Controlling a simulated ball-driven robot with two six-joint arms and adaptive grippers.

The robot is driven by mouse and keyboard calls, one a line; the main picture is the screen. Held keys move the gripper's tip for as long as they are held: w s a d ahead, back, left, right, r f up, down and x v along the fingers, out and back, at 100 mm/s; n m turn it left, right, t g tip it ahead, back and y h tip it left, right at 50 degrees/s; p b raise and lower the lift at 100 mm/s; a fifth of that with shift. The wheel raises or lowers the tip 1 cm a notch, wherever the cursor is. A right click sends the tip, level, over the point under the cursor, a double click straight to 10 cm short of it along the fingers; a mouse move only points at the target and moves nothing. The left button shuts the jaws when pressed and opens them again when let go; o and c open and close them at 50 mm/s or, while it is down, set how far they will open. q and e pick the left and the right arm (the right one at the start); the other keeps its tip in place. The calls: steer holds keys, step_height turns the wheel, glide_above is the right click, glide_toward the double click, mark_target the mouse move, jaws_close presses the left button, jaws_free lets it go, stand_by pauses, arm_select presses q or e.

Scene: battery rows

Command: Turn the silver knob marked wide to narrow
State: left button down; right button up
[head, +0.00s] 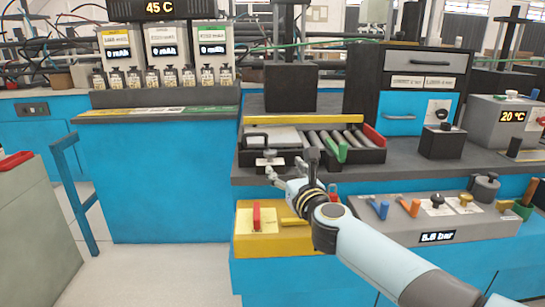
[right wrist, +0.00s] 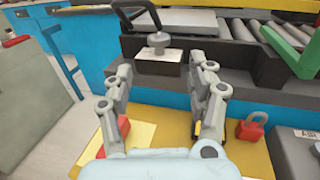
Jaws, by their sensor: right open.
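A small silver knob (head: 269,154) sits on a pale label plate at the front left of the dark roller fixture. In the right wrist view the silver knob (right wrist: 158,41) stands upright above its plate (right wrist: 159,62); any lettering is too small to read. My right gripper (head: 285,166) is just in front of the knob. In the right wrist view my right gripper (right wrist: 164,68) is open, its fingers apart and nothing between them. The knob lies beyond the fingertips, roughly centred between them. My left gripper is not in view.
A black handle (right wrist: 133,12) rises close beside the knob. Below are a yellow panel (head: 270,243) with a red lever (head: 256,216) and a red padlock (right wrist: 252,126). A grey control panel (head: 400,231) with several knobs is at right. Rollers (head: 316,140) lie behind.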

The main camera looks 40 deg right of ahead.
mark_target(272, 155)
steer(key=b+x, duration=0.2)
steer(key=x, duration=0.7)
steer(key=shift+w, duration=0.4)
steer(key=shift+c, duration=0.2)
steer(key=c, duration=1.1)
